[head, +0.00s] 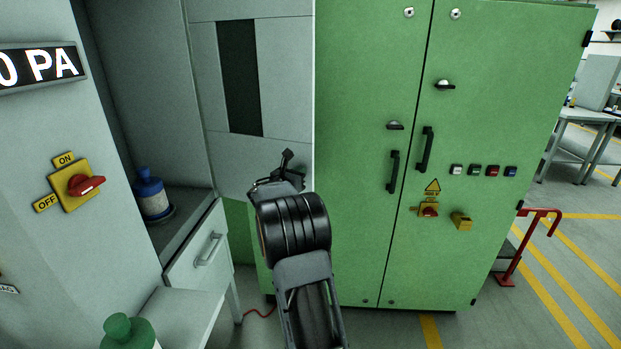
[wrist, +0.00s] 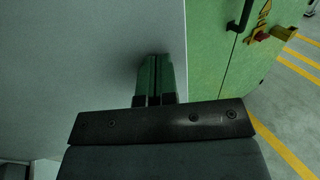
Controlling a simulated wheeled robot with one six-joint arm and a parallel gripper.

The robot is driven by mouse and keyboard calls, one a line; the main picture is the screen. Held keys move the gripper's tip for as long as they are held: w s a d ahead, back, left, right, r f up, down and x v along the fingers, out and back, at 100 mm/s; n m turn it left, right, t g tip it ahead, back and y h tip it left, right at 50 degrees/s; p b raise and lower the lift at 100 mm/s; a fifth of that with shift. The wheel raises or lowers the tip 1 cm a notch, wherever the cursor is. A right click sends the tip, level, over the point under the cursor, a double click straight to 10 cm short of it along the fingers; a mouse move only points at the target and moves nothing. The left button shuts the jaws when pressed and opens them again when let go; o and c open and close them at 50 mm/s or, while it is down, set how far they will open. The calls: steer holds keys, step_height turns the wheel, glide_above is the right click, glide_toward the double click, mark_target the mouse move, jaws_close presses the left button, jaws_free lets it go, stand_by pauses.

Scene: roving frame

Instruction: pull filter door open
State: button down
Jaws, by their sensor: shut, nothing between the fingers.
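A pale grey door panel (head: 288,75) with a dark vertical strip stands right of the grey unit's open bay; I take it for the filter door. Its right edge stands free in front of a green cabinet, so it appears swung outward. My gripper (head: 287,157) is at the panel's lower part, near its right edge. In the wrist view, my gripper (wrist: 154,62) has its fingers together, with nothing between them, in front of the grey panel (wrist: 90,60). The panel's edge passes just right of the fingertips. I cannot tell whether they touch it. No handle shows on the panel.
The bay holds a blue-and-white bottle (head: 152,196) above a drawer (head: 196,259). A green-capped bottle (head: 127,332) is at the lower left. The green cabinet (head: 366,75) has black handles. A red stand (head: 522,248) is right of it; floor there is mostly open.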

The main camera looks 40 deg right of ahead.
steer(key=shift+w+d, duration=0.1)
steer(key=shift+w, duration=0.2)
steer(key=shift+s, duration=0.1)
